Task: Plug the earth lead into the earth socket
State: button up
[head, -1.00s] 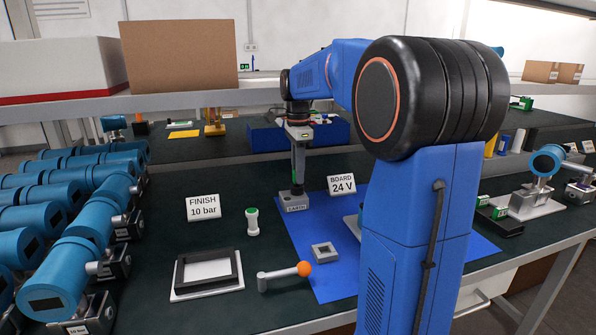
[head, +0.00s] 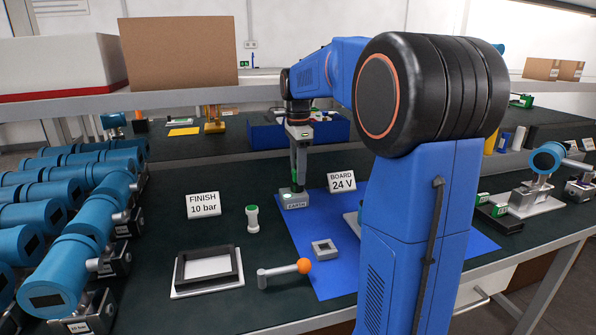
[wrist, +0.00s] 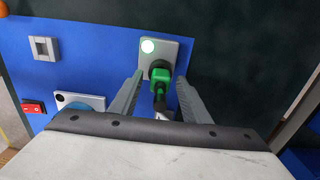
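The earth socket is a grey block labelled EARTH (head: 295,204) on the blue mat. In the wrist view its grey face (wrist: 175,47) carries a bright, pale green lit lamp (wrist: 148,46). The green plug of the earth lead (wrist: 160,76) sits at the black round opening in that face and appears seated in it. My gripper (wrist: 160,76) is open, with one finger on each side of the plug and a gap on both sides. In the head view my gripper (head: 294,187) points down just above the socket. The lead behind the plug is partly hidden.
A small grey square block (head: 324,248) and an orange-knobbed lever (head: 285,270) lie nearer the front. A "BOARD 24 V" sign (head: 342,181) stands close right of the socket. A red switch (wrist: 33,107) shows in the wrist view. Blue transmitters (head: 90,225) fill the left.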

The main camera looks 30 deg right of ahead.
notch_tip(320, 180, up, 17)
jog(key=shift+r, duration=0.2)
dwell(0.5)
jog(key=shift+s, duration=0.1)
